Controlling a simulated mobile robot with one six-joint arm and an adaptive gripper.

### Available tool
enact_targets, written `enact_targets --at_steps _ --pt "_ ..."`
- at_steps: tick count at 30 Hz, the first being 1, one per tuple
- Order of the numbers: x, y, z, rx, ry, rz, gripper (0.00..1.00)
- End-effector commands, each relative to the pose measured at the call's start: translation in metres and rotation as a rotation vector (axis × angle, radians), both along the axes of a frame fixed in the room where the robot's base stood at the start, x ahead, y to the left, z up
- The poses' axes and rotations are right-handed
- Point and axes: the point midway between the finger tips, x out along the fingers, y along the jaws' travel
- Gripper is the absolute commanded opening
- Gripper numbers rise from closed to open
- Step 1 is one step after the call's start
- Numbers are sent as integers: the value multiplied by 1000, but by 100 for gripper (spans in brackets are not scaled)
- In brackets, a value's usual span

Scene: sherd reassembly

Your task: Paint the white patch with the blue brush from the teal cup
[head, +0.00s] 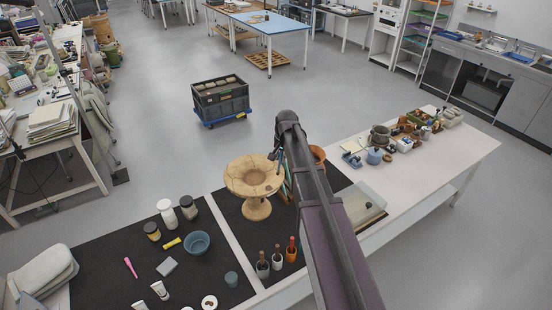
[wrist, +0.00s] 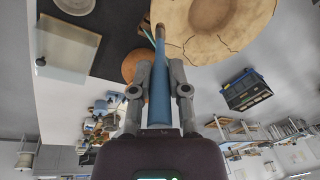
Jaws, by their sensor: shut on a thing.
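My gripper (wrist: 161,84) is shut on the blue brush (wrist: 159,105), gripping its thick blue handle in the wrist view. The brush's brownish tip end lies near or over the rim of a cracked, cream-tan footed bowl (wrist: 215,30); I cannot tell whether it touches. In the head view my gripper (head: 279,153) is at the right side of this bowl (head: 256,172), which stands upright on a dark mat, its brush mostly hidden by my arm. I cannot make out the white patch.
Several dark-bodied bottles with coloured tops (head: 277,257) stand in front of the bowl. A blue bowl (head: 197,243), jars (head: 167,215) and tubes lie on the left mat (head: 110,245). Small pots (head: 380,136) crowd the table's far right. A crate (head: 220,98) sits on the floor behind.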

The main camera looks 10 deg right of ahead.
Motion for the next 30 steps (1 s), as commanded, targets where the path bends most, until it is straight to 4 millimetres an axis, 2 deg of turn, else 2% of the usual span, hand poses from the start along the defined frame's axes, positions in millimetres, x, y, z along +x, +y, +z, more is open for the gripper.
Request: enact_targets --at_steps 16,30 --pt "0 -37 12 0 0 0 0" --pt "0 -41 12 0 0 0 0"
